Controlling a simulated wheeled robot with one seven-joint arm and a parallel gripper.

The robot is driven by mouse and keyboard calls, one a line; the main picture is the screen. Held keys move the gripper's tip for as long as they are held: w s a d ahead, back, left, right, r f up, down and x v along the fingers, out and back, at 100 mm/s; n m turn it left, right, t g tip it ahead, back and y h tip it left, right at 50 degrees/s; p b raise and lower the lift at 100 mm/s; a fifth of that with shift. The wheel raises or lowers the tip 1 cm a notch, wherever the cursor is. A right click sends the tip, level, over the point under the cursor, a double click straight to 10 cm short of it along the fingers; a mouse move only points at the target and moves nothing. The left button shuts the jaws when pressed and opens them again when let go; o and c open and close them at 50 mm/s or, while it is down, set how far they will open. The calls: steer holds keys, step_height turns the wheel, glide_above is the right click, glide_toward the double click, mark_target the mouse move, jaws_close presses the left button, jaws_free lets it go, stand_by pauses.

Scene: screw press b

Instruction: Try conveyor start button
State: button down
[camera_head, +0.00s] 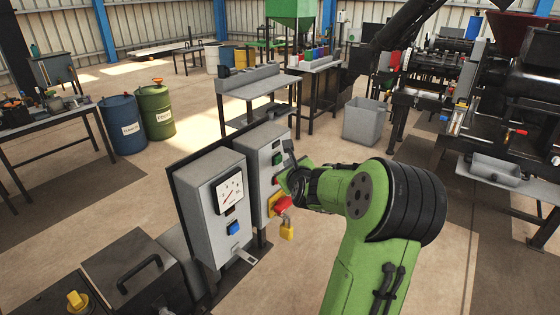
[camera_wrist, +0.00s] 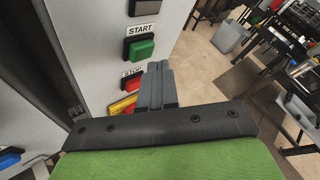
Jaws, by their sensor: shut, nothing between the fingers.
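The grey control box (camera_head: 254,170) stands left of my arm in the head view. In the wrist view its green button (camera_wrist: 140,49) sits under a START label. The red button (camera_wrist: 132,82) under the STOP label is below it, partly covered by my fingers. My gripper (camera_wrist: 158,68) is shut and empty, its fingertips just below and right of the green button in the picture. I cannot tell whether they touch the box. In the head view my gripper (camera_head: 291,180) is at the box's right face, and the green button (camera_head: 277,158) shows above it.
Below on the box is a red and yellow switch (camera_head: 280,205) with a yellow padlock (camera_head: 287,230). A grey bin (camera_head: 366,122) and machinery stand beyond, with bare floor between.

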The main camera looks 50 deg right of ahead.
steer(key=shift+w, duration=0.3)
steer(key=shift+w+a, duration=0.1)
steer(key=shift+w, duration=0.35)
stand_by(0.6)
steer(key=shift+s, duration=0.9)
steer(key=s, duration=0.5)
steer(key=shift+d, duration=0.3)
stand_by(0.4)
